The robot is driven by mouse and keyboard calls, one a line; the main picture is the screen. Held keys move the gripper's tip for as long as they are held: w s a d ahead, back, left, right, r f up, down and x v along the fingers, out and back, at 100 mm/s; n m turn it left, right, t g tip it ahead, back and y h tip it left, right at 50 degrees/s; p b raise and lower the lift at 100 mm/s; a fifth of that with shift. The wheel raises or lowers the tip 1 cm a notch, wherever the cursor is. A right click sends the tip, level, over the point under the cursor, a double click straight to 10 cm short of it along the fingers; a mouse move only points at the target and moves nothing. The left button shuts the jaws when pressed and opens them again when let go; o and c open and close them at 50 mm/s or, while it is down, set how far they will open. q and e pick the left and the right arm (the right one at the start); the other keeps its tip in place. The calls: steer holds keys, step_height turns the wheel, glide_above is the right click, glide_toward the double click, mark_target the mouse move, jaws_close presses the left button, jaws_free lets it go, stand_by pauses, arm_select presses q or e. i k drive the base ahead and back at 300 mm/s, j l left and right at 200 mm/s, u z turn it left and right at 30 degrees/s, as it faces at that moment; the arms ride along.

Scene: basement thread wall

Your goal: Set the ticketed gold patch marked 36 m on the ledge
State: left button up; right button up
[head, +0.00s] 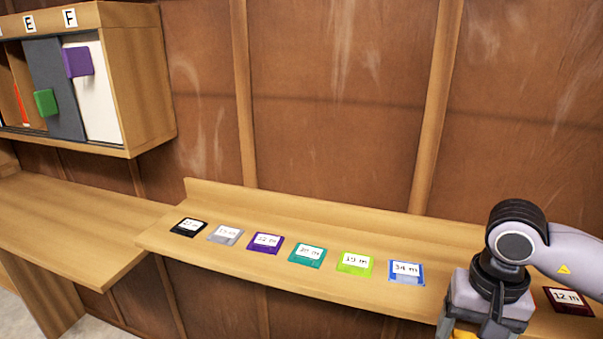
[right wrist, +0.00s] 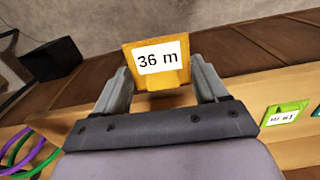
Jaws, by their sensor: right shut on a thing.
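The gold patch (right wrist: 183,79) carries a white ticket reading 36 m in the right wrist view. My right gripper (right wrist: 158,90) is shut on it, with a grey finger at each side. In the head view the right gripper (head: 478,332) is at the lower right, in front of the ledge (head: 330,284). Only a bit of gold (head: 461,335) shows there at the bottom edge. The ledge bears a row of ticketed patches. A stretch of it behind my right arm is hidden. My left gripper is not in view.
The row runs from black (head: 189,227) through grey, purple, teal and lime (head: 355,263) to blue (head: 406,272). A dark red patch (head: 568,301) marked 12 m lies right of my arm. A lower bench (head: 70,215) and a wall cabinet (head: 150,95) stand left.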

mark_target(80, 254)
steer(key=j+u, duration=0.1)
steer(key=u, duration=0.4)
steer(key=i+j+u, duration=0.1)
steer(key=j+u, duration=0.4)
steer(key=j, duration=0.15)
steer(key=i+j, duration=0.1)
steer(key=j, duration=0.25)
steer(key=i+j+u, duration=0.1)
steer(key=j, duration=0.2)
steer(key=i+j, duration=0.15)
steer(key=j, duration=0.2)
steer(key=i+j+u, duration=0.1)
steer(key=j, duration=0.2)
